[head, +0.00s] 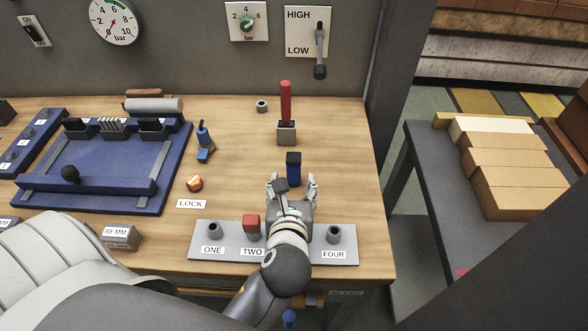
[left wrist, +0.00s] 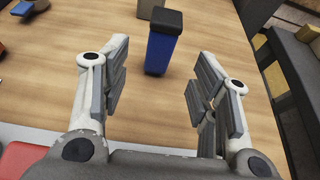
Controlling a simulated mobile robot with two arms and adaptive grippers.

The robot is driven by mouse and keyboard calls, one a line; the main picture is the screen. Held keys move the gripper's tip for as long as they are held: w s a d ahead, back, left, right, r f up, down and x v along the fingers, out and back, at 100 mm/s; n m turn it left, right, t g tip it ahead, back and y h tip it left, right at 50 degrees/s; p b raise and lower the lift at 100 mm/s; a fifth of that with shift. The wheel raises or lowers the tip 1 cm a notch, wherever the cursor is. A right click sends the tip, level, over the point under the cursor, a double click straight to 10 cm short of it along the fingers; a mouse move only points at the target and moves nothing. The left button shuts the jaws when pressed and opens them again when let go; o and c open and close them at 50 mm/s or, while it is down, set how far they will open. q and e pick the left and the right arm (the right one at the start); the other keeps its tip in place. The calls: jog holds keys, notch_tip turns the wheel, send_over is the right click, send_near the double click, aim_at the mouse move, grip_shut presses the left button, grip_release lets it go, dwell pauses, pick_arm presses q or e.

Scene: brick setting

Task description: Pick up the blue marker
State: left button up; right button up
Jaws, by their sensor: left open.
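The blue marker (head: 293,170), a blue block-like body with a black top, stands upright on the wooden bench just beyond my left gripper. It also shows in the left wrist view (left wrist: 160,50), at the upper middle between the finger lines. My left gripper (head: 292,184) is open and empty, with its fingers pointing at the marker from the near side. In the left wrist view the gripper (left wrist: 163,72) has a finger on each side, and the marker appears ahead of the gap. I cannot tell whether the fingertips reach its sides. My right gripper is not in view.
A grey plate with labelled sockets (head: 348,254) lies under my left arm, with a red-topped piece (head: 251,224) at TWO. A red lever (head: 286,104) stands behind the marker. A blue fixture (head: 98,185) fills the left. Bare bench lies right of the marker.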

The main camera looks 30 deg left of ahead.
aim_at(294, 171)
pick_arm(q)
jog(key=x, duration=0.3)
jog(key=shift+w+a+f, duration=0.1)
jog(key=shift+w+a, duration=0.05)
jog(key=shift+w, duration=0.1)
jog(key=x, duration=0.5)
jog(key=shift+w, duration=0.25)
jog(key=c, duration=1.1)
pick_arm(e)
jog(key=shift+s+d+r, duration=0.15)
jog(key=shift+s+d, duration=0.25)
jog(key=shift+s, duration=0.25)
